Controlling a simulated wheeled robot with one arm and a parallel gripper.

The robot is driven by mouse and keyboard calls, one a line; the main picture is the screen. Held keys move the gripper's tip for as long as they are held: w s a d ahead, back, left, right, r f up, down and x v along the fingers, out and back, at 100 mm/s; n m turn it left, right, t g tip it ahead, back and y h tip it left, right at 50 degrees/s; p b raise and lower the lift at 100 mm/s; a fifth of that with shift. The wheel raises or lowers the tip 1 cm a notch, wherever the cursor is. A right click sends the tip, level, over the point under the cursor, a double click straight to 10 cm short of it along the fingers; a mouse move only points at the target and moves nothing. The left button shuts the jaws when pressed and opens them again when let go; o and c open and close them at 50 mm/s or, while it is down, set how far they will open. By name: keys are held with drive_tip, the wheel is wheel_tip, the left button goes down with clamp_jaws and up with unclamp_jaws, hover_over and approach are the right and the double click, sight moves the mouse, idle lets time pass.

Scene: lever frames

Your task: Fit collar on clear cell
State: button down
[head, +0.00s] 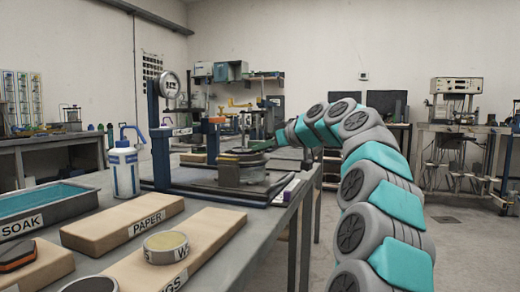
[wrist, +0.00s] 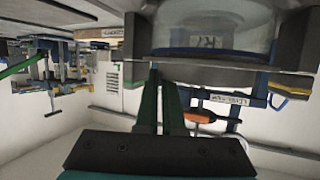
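In the wrist view a clear cell (wrist: 215,28) with a blue lower rim and a small label fills the top right. A dark grey band (wrist: 225,75), which may be the collar, runs along its near side. My gripper (wrist: 160,75) has two dark green fingers close together, with their tips at the left part of this band. Whether they pinch it is hidden. In the head view my gripper (head: 278,136) is small, at the end of my outstretched arm, beside the lever frame (head: 160,140). The cell and collar are not clear there.
A white bottle with a blue top (head: 124,170) stands left of the frame. Nearer on the bench are the SOAK tray (head: 60,212), the PAPER block (head: 112,222) and a round tin (head: 166,247) on another block.

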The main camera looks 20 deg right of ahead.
drive_tip(key=c, duration=1)
unclamp_jaws()
drive_tip(key=shift+o, duration=0.2)
drive_tip(key=v, duration=0.8)
